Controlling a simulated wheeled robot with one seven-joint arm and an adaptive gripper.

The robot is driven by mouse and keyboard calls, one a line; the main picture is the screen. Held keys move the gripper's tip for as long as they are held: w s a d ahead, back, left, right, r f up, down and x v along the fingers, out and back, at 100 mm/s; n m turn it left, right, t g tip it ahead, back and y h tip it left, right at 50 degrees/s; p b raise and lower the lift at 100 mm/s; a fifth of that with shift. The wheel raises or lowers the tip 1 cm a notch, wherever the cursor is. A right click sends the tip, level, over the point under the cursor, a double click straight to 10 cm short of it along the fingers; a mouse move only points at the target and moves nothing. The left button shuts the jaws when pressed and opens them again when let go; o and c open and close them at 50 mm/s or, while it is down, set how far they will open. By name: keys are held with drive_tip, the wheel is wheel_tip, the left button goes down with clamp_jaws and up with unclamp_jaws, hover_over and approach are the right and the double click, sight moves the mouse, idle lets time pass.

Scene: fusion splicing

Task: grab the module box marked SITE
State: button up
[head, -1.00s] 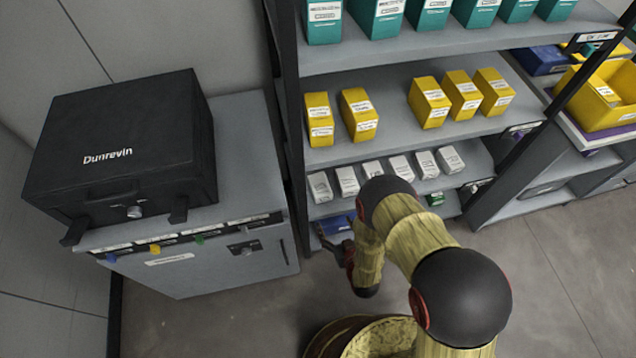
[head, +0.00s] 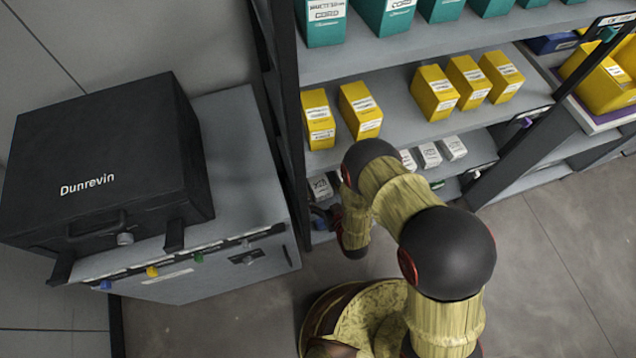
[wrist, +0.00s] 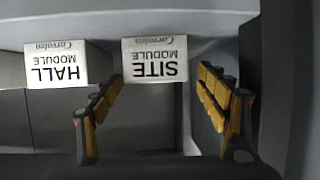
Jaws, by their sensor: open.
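The white module box marked SITE (wrist: 155,62) shows upside down in the wrist view, at the top middle. My gripper (wrist: 161,84) is open, with one yellow-padded finger on each side of the front of that box. I cannot tell whether either finger touches it. A similar white box marked HALL (wrist: 56,66) sits just left of the left finger. In the head view my gripper (head: 324,219) is small and partly hidden at the lower shelf's left end, by a white box (head: 321,187). My arm hides part of the white box row, and the labels there are unreadable.
Yellow boxes (head: 360,109) stand on the shelf above and teal boxes (head: 388,16) higher up. A dark shelf post (head: 284,120) is close left of my gripper. A grey cabinet (head: 235,160) carries a black Dunrevin case (head: 105,165). Floor is clear at right.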

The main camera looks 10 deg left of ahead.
sight(317, 180)
drive_tip(key=b+x, duration=0.2)
drive_tip(key=x, duration=0.4)
drive_tip(key=shift+w+d, duration=0.1)
drive_tip(key=shift+d, duration=0.05)
drive_tip(key=shift+r, duration=0.1)
drive_tip(key=shift+c, duration=1.2)
drive_tip(key=c, duration=1)
